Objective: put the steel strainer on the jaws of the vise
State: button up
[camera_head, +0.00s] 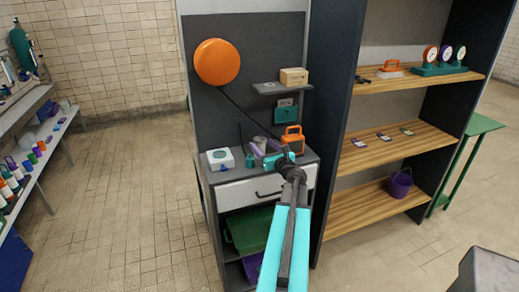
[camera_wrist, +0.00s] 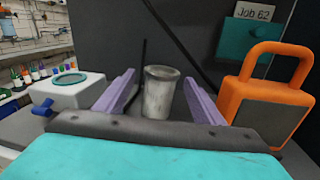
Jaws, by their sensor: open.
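The steel strainer (camera_wrist: 160,95) is a grey metal cup standing upright in the middle of the wrist view. It also shows small on the cabinet top in the head view (camera_head: 260,143). My gripper (camera_wrist: 160,90) is open, with one purple finger on each side of the strainer and a visible gap on both sides. In the head view my gripper (camera_head: 263,147) reaches over the cabinet top from the front. The strainer's lower end is partly hidden by the gripper's dark crossbar in the wrist view. I cannot make out the vise in either view.
An orange handled box (camera_wrist: 270,100) stands close on the right. A white box with a green ring (camera_wrist: 72,88) and a small blue item (camera_wrist: 43,107) are on the left. A grey panel (camera_head: 260,60) rises behind. A shelf unit (camera_head: 400,145) stands to the right.

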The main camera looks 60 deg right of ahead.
aim_at(257, 139)
jog(key=p+x, duration=0.1)
jog(key=x, duration=0.1)
jog(key=shift+w+d, duration=0.25)
jog(key=shift+d, duration=0.05)
jog(key=shift+p+x, duration=0.3)
jog(key=shift+x, duration=0.55)
jog(key=c, duration=1.3)
jog(key=shift+r, duration=0.1)
